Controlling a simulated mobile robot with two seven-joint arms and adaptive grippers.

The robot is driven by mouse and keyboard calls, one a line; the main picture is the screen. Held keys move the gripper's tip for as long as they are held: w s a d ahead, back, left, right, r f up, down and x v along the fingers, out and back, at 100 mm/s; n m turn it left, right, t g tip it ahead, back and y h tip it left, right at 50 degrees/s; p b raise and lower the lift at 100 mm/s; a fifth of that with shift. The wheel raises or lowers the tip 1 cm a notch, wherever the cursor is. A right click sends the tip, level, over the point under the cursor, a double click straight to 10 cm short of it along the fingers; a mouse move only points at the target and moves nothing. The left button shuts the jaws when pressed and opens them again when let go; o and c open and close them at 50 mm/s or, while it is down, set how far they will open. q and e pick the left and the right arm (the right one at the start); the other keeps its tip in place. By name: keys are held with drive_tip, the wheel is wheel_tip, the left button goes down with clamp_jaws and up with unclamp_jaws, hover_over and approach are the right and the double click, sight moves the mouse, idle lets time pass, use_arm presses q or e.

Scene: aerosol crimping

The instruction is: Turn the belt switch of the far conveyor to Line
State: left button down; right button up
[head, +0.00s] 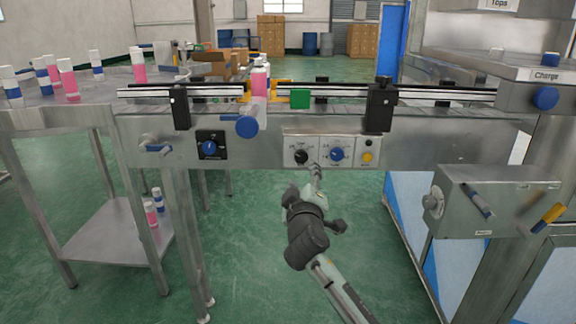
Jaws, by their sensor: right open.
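The conveyor (455,140) runs across the view, with a pale control panel (319,145) on its front. A black knob (301,157) is at the panel's left, a blue knob (337,155) in its middle, and a yellow button (367,157) at its right. The labels are too small to read, so I cannot tell the switch position. My right gripper (316,172) is open, just below the panel and close to the lower right of the black knob. Whether it touches the knob is unclear. My left gripper is not in view.
A black plate with another blue knob (209,147) is left of the panel. A blue round knob (246,127) sticks out above. A pink and white can (259,80) stands on the belt. A metal box (495,200) juts out at the right. Green floor is open below.

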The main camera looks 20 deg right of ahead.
sight(301, 158)
drive_tip(key=x, duration=0.4)
drive_tip(key=r+x, duration=0.1)
drive_tip(key=x, duration=0.2)
drive_tip(key=shift+a+p, duration=0.15)
drive_tip(key=shift+p, duration=0.2)
drive_tip(key=shift+w, duration=0.45)
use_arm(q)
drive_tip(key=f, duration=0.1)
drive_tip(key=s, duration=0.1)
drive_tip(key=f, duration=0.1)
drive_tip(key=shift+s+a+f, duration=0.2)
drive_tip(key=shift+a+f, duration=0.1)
use_arm(e)
drive_tip(key=shift+c, duration=0.4)
